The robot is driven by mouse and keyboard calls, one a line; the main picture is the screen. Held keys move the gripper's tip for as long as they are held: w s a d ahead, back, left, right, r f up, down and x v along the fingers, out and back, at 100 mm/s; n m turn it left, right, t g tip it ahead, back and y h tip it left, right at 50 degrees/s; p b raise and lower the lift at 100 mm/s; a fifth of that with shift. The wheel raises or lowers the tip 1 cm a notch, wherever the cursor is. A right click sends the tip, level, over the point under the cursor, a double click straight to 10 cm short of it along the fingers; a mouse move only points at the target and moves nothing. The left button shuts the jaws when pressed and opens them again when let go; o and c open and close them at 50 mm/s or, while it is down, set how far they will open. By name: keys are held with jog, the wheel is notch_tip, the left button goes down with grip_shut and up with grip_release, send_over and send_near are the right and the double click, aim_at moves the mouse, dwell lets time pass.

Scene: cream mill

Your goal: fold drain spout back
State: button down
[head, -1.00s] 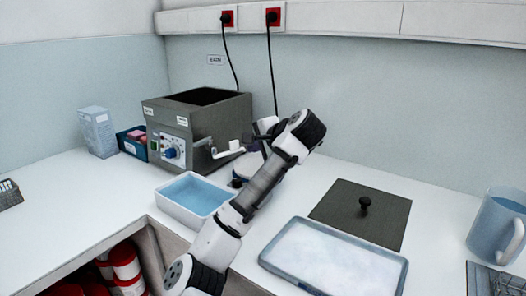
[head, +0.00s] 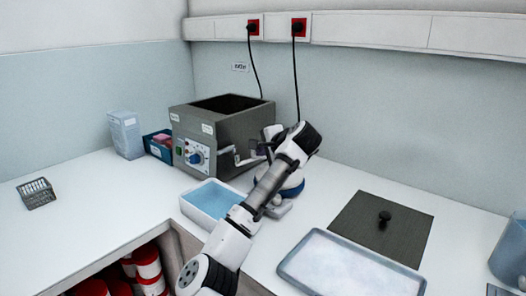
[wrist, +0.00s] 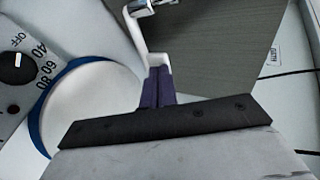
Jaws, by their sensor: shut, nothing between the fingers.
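The drain spout (head: 246,160) is a thin white bent pipe low on the right side of the grey water bath (head: 237,131). In the wrist view the spout (wrist: 152,42) has a metal joint at its upper end and bends down toward my fingertips. My gripper (wrist: 157,76) has purple fingers, closed together with nothing between them. The fingertips are at the spout's near end, touching or very close. In the head view my gripper (head: 258,148) is beside the bath's right side, partly hidden by my wrist.
A white tub of blue liquid (head: 211,200) stands before the bath. A blue-rimmed round device (head: 293,188) is partly behind my arm. A dark lid (head: 372,226) and a shallow tray (head: 345,266) lie to the right. Counter at the left is mostly clear.

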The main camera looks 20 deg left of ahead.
jog(key=shift+w+a+r+p, duration=0.15)
jog(key=shift+w+p, duration=0.25)
jog(key=shift+w, duration=0.1)
jog(key=shift+w+a+p, duration=0.3)
jog(key=shift+w+a, duration=0.05)
jog(key=shift+a, duration=0.05)
jog(key=shift+s+f, duration=0.1)
jog(key=shift+f, duration=0.1)
